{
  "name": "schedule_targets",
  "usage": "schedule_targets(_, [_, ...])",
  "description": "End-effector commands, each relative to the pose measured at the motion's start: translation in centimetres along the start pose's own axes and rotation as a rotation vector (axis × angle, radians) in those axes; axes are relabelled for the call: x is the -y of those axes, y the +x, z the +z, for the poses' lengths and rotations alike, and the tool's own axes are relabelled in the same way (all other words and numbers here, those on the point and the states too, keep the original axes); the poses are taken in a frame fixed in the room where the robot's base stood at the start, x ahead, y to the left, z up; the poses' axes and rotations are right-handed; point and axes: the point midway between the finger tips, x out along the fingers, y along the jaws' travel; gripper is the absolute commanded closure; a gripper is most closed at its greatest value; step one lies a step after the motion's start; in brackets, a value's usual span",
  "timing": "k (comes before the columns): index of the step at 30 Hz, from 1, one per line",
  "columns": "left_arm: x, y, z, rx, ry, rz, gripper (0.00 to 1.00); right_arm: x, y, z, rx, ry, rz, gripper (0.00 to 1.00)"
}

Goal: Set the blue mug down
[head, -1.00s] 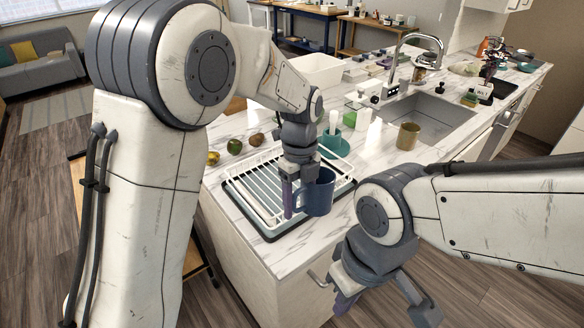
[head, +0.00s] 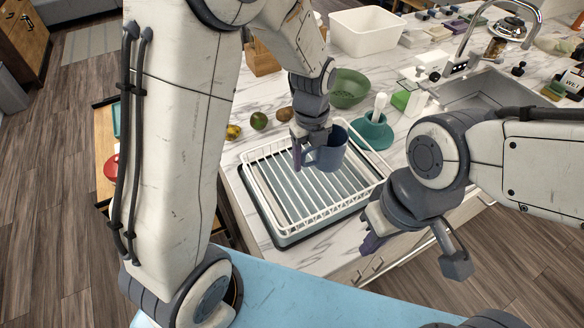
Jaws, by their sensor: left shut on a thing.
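The blue mug (head: 328,152) is in my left gripper (head: 304,160), which is shut on its handle side. The mug looks upright, at the back part of the white wire dish rack (head: 262,208); I cannot tell whether it touches the rack. The rack stands on a tray on the marble counter and is otherwise empty. My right gripper (head: 415,256) is at the front right, off the counter's front edge. Its fingers are spread wide apart with nothing between them.
A teal holder (head: 372,132) with a white handle stands close to the right of the mug. A green bowl (head: 349,88) and several fruits (head: 259,120) sit behind the rack. A sink (head: 480,92) is at the right. The rack's front slats are clear.

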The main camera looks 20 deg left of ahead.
Motion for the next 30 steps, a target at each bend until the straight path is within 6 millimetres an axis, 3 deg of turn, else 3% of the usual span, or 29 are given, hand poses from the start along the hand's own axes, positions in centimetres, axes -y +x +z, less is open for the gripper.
schedule_targets(3, [-2.5,1.2,1.3,-0.003,-0.008,0.003,1.0,0.1,-1.1,-0.1,0.0,-0.001,0.0,1.0])
schedule_targets(9, [-4.4,2.8,2.5,-0.001,-0.004,0.001,1.0,0.1,-1.5,-0.1,0.0,-0.002,0.0,1.0])
schedule_targets(21, [-4.7,6.8,2.6,-0.001,-0.001,0.001,1.0,0.2,-2.9,-0.2,0.0,-0.005,0.0,1.0])
schedule_targets(30, [-4.6,7.1,2.6,0.001,-0.001,-0.001,1.0,0.2,-2.7,-0.2,0.0,-0.005,0.0,1.0])
